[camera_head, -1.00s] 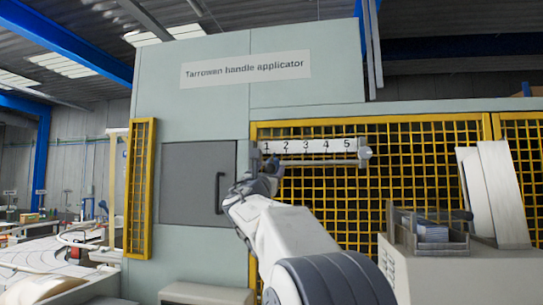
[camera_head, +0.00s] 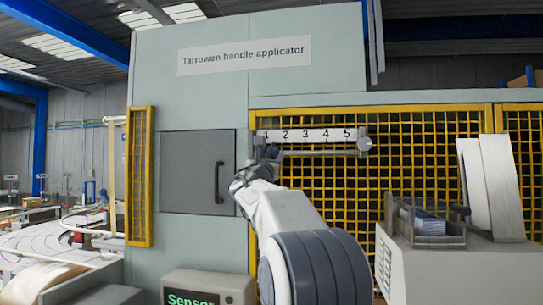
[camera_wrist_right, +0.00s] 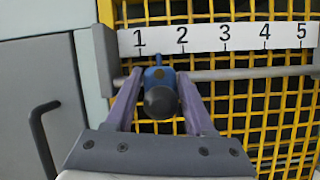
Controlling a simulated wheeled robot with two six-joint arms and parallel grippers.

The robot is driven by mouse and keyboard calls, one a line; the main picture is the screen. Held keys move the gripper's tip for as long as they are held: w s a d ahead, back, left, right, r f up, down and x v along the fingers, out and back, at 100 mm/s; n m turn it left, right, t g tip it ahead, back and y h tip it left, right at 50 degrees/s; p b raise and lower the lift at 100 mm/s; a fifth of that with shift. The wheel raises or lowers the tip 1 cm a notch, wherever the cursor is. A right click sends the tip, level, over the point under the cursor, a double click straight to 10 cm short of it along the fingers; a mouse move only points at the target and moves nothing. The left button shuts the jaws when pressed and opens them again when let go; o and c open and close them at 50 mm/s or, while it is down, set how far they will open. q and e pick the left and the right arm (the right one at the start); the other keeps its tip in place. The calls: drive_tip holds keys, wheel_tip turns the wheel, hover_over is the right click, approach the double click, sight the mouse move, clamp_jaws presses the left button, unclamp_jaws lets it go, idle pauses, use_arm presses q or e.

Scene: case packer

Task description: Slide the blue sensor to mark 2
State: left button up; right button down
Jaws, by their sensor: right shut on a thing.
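The blue sensor (camera_wrist_right: 160,73) sits on a grey horizontal rail (camera_wrist_right: 235,74) under a white numbered scale (camera_wrist_right: 205,38). A dark round knob (camera_wrist_right: 160,103) faces the wrist camera. The sensor's upper tip lies between marks 1 and 2 in this view, roughly midway. My right gripper (camera_wrist_right: 158,92) has a finger on each side of the sensor and is shut on it. In the head view my right gripper (camera_head: 263,155) is at the rail's left end, and the arm and gripper largely hide the sensor. My left gripper is not in view.
A grey door (camera_head: 188,172) with a dark handle (camera_head: 219,182) is left of the rail. A box with a lit "Sensor" display (camera_head: 191,299) stands below.

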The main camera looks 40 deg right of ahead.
drive_tip(key=shift+s+d+f+b, duration=0.15)
drive_tip(key=shift+s+d+b, duration=0.1)
drive_tip(key=shift+b, duration=0.1)
drive_tip(key=shift+s+d+b, duration=0.7)
drive_tip(key=shift+s+b, duration=0.2)
drive_tip(key=shift+s+d, duration=0.25)
drive_tip(key=shift+d, duration=0.05)
drive_tip(key=c, duration=0.5)
unclamp_jaws()
drive_tip(key=shift+a, duration=0.1)
